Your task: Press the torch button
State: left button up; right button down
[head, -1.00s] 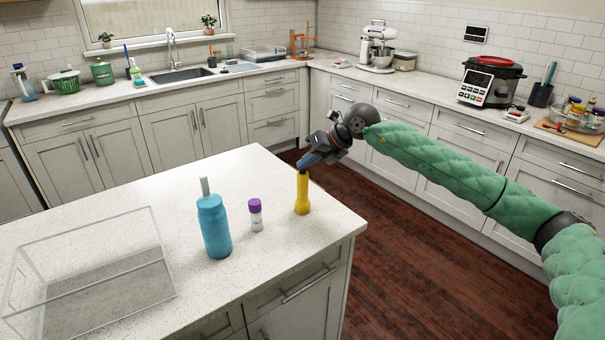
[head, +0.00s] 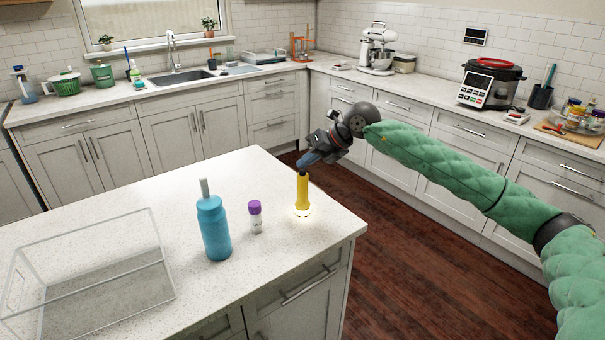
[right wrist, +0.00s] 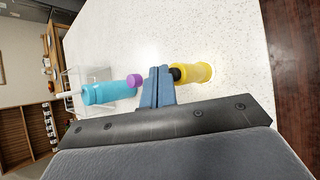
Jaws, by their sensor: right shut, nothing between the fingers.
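The yellow torch (head: 302,193) stands upright, head down, near the right edge of the island counter. A bright glow shows around its base, so it is lit. My right gripper (head: 304,167) is at the torch's top end, its blue fingers closed together with nothing between them. In the right wrist view the shut fingers (right wrist: 158,88) lie beside the black end of the torch (right wrist: 192,73). I cannot tell whether they touch it, and the button itself is hidden. My left gripper is not in view.
A blue bottle (head: 214,228) and a small purple-capped jar (head: 256,217) stand left of the torch on the white island counter (head: 140,195). The floor (head: 430,260) right of the island is clear.

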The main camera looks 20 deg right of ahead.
aim_at(307, 176)
jog(key=shift+r, duration=0.15)
notch_tip(307, 176, up, 6)
jog(key=shift+f+p, duration=0.15)
jog(key=shift+p, duration=0.6)
